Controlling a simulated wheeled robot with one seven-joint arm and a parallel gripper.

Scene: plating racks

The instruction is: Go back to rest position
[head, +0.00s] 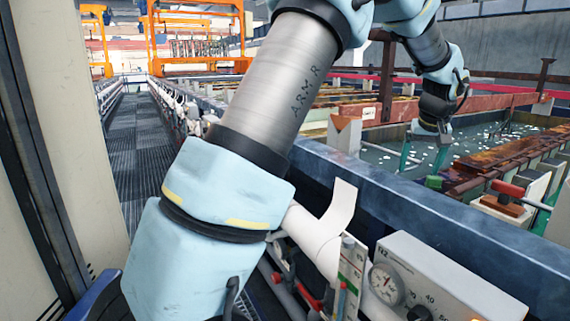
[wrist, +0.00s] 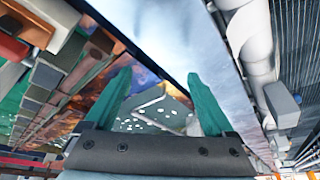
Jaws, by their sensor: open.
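My gripper (head: 421,164) hangs over the water-filled tank at the right of the head view, pointing down. Its two green fingers are spread apart with nothing between them. In the wrist view my gripper (wrist: 160,88) shows both green fingers, with water and pale floating pieces between and beyond them. My arm crosses the head view from the bottom left to the top and bends over to the tank.
The tank's blue rim (head: 395,205) runs along its near side. A gauge box (head: 430,280) and white pipe (head: 310,235) stand in front of it. Rusty bars (head: 515,160) and a red-handled valve (head: 508,190) lie right of my gripper. A walkway (head: 130,140) is clear at left.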

